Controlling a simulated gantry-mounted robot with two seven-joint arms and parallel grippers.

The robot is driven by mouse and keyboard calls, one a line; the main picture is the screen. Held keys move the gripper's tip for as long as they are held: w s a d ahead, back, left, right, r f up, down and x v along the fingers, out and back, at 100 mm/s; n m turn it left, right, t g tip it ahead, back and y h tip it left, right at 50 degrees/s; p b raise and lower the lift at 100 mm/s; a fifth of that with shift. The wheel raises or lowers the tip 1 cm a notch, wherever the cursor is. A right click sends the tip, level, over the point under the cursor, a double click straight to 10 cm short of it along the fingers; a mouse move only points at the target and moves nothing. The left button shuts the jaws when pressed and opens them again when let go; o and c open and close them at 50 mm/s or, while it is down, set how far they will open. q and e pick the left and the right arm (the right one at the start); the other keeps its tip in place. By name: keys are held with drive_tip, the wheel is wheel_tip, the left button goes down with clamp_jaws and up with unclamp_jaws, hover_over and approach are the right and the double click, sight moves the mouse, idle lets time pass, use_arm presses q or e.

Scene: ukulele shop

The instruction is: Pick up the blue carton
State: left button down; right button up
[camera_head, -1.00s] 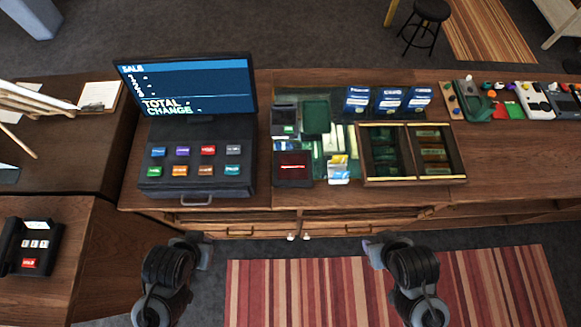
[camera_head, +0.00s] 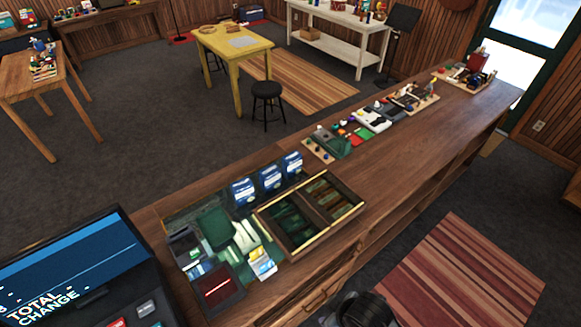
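Three blue-and-white cartons stand upright in a row on the counter: a left one (camera_head: 243,191), a middle one (camera_head: 270,179) and a right one (camera_head: 292,165). They are behind a wooden tray. I cannot tell which of them is the task's carton. My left gripper is out of view.
A wooden two-part tray (camera_head: 254,214) holds green and brown packs. A register screen (camera_head: 75,275) stands at left. The counter (camera_head: 385,170) has bare wood right of the tray.

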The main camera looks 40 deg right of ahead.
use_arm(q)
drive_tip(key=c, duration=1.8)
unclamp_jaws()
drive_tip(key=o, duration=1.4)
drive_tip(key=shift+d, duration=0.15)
